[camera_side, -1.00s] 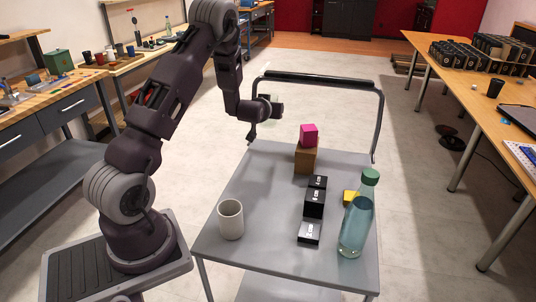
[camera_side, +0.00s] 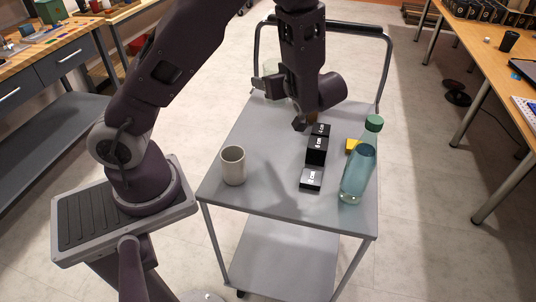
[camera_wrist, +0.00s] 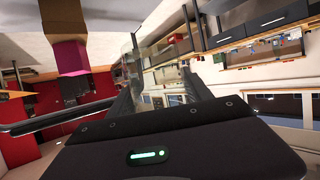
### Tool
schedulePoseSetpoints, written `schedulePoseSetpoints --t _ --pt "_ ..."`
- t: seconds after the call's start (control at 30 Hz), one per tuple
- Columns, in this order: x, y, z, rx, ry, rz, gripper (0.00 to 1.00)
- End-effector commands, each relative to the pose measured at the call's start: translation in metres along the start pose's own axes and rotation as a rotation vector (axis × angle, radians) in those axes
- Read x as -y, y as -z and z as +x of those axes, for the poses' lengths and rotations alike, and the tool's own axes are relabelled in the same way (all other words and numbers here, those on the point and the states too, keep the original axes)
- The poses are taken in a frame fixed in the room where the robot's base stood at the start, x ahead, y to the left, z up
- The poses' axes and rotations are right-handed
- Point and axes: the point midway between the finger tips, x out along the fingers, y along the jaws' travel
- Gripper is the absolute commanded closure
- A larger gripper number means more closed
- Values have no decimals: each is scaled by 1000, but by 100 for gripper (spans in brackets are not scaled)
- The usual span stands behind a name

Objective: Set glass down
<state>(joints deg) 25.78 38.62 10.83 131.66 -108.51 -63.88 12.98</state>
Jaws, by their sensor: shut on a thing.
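The clear glass (camera_side: 273,72) shows faintly at the far left edge of the cart top, left of my wrist. In the wrist view the see-through glass (camera_wrist: 156,48) stands between the two fingers of my gripper (camera_wrist: 160,90). My gripper (camera_side: 272,84) is shut on it in the side view, over the far part of the grey cart (camera_side: 262,145). The glass's base is partly hidden, so I cannot tell whether it touches the cart.
A beige cup (camera_side: 233,166) stands front left on the cart. The wrist view shows a pink cube (camera_wrist: 68,57) by a brown block (camera_wrist: 62,18).

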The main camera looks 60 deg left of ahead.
Motion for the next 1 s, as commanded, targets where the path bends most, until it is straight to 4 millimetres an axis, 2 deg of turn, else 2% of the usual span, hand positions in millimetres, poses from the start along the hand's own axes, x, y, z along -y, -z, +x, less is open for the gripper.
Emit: schedulePoseSetpoints --t 0.2,0.23,0.57,0.7,1.0 --pt "36 -9 -22 -1 74 -31 91" --pt "37 -14 -20 -2 80 -30 91" --pt "36 -59 0 -2 78 -31 91" --pt "36 -90 13 -2 78 -29 91" --pt "35 -142 35 -1 77 -31 91"
